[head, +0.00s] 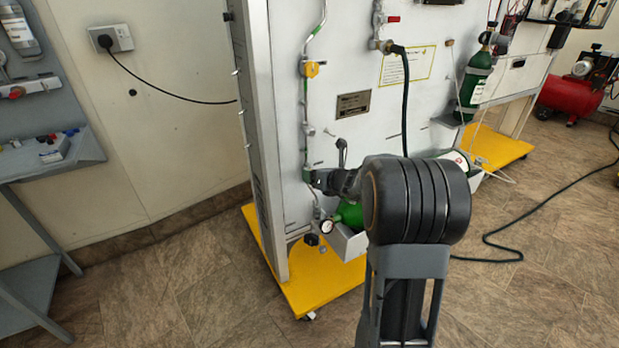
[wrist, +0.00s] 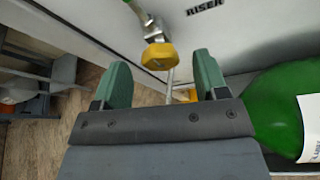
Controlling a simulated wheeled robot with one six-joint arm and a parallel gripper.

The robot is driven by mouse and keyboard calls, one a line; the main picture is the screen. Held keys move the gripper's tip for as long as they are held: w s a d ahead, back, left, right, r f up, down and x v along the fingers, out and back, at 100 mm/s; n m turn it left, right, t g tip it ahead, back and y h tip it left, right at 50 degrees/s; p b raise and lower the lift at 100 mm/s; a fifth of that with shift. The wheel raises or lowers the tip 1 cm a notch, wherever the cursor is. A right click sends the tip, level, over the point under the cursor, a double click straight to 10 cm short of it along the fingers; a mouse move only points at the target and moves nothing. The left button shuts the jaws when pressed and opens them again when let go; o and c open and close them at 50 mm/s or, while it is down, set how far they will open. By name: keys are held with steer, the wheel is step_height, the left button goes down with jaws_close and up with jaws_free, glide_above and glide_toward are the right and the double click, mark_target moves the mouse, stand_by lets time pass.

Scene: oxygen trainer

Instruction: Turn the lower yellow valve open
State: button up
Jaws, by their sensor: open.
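The lower yellow valve (wrist: 158,56) is a faceted yellow knob on a silver pipe fitting in the wrist view. My gripper (wrist: 161,72) is open, with one green finger to the left of the knob and one to the right. The knob sits at the far end of the gap, with space seen on both sides and no clear contact. In the head view my gripper (head: 312,178) is at the lower part of the panel's left pipe, and the lower valve is hidden there. Another yellow valve (head: 312,69) shows higher on that pipe.
A green cylinder (wrist: 285,112) with a white label is close right of my gripper. The panel stands on a yellow base (head: 318,285). A black hose (head: 405,105) hangs to the right. Floor is open at left.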

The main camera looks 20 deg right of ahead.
steer(key=shift+b+x, duration=0.4)
steer(key=shift+x, duration=1.9)
steer(key=c, duration=0.9)
steer(key=n+b, duration=0.1)
steer(key=b, duration=0.1)
steer(key=shift+a+f+h+b, duration=0.1)
steer(key=shift+f+h+b, duration=0.2)
steer(key=shift+f, duration=0.05)
steer(key=shift+c, duration=0.2)
steer(key=shift+n+h+b, duration=0.3)
steer(key=shift+b, duration=0.5)
steer(key=shift+n+h+b, duration=0.3)
steer(key=shift+n+b, duration=0.2)
steer(key=shift+b, duration=0.7)
steer(key=shift+r+n+b, duration=0.3)
steer(key=shift+r+b, duration=0.05)
steer(key=shift+b, duration=0.05)
